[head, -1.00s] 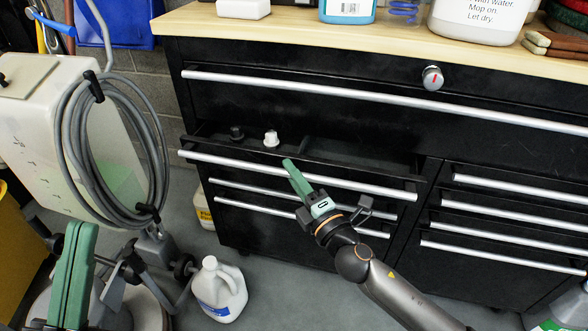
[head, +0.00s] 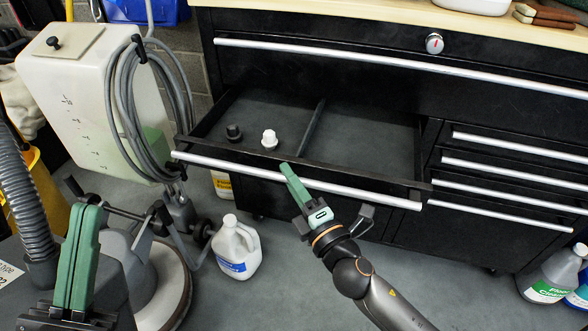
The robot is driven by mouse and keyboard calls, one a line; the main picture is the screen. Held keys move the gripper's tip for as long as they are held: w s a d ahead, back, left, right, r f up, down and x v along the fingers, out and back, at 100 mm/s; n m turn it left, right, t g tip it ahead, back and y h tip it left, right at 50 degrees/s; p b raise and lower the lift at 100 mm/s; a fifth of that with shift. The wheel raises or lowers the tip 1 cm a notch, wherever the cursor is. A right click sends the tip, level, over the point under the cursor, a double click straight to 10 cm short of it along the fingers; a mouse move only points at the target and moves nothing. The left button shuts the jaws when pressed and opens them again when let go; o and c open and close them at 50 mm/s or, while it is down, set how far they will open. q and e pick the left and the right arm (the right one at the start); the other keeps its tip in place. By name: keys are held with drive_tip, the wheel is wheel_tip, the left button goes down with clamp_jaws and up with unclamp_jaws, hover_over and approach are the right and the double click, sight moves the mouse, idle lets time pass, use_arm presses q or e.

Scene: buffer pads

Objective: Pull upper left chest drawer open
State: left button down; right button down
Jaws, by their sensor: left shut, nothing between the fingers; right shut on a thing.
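The upper left chest drawer (head: 365,145) is pulled well out of the black tool chest (head: 285,65). A dark divider splits it, and a black knob-like piece (head: 233,132) and a white one (head: 269,139) sit in its left part. My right gripper (head: 288,170) is shut on the silver drawer handle (head: 345,189), near its middle; its fingertips reach the drawer front. My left gripper (head: 82,214) is shut and empty at the lower left, apart from the chest.
A floor-cleaning machine (head: 95,100) with coiled grey hose stands left of the chest. A white jug (head: 237,248) stands on the floor below the drawer. Bottles (head: 550,275) stand at the lower right. Clear floor lies between jug and bottles.

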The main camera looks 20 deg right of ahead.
use_arm(q)
drive_tip(key=shift+s+a+f, duration=0.1)
use_arm(e)
drive_tip(key=shift+s+a, duration=0.7)
drive_tip(key=shift+s, duration=0.35)
drive_tip(key=c, duration=1.1)
unclamp_jaws()
use_arm(q)
drive_tip(key=shift+s, duration=0.1)
